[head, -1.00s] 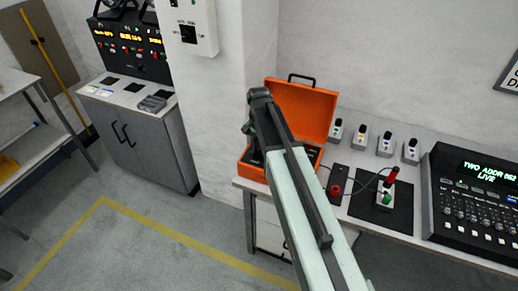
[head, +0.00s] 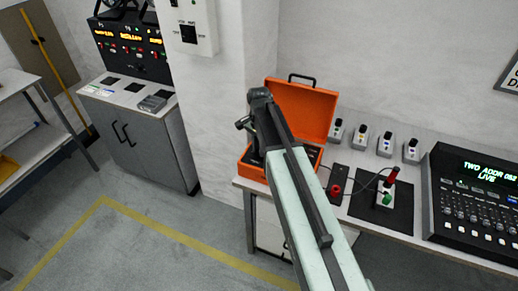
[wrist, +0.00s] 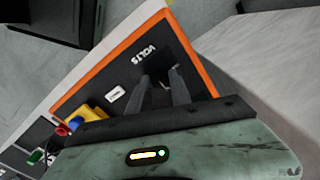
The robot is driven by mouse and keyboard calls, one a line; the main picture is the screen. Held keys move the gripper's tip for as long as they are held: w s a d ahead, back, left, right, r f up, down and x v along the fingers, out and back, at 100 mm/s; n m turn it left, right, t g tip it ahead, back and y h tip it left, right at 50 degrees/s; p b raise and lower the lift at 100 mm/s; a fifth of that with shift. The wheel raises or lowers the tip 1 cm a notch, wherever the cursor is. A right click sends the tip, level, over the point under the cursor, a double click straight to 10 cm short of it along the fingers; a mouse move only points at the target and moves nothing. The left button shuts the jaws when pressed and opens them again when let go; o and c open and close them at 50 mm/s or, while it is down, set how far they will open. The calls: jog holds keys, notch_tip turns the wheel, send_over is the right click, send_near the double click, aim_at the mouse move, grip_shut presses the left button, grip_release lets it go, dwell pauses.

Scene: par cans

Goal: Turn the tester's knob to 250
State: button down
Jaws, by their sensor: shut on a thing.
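The tester is an open orange case (head: 301,108) on the left end of the bench in the head view. In the wrist view its orange rim (wrist: 95,73) frames a black panel (wrist: 112,72) marked "VOLTS", seen turned round. My gripper (wrist: 163,82) is down at this panel, its two dark fingers closed on the tester's knob. The knob is mostly hidden between the fingers; only a small pale mark shows there. The knob's setting and the dial numbers cannot be read. In the head view my arm covers much of the case's lower part.
A black-and-red unit (head: 337,183) and a small box with a green button (head: 385,194) on a dark mat stand right of the case, joined by a cable. Several small grey boxes line the wall. A lighting console (head: 477,200) stands at the right.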

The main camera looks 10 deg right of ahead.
jog(key=c, duration=1.2)
grip_release()
jog(key=shift+o, duration=0.2)
notch_tip(320, 180, up, 8)
jog(key=p, duration=0.8)
jog(key=shift+f, duration=0.1)
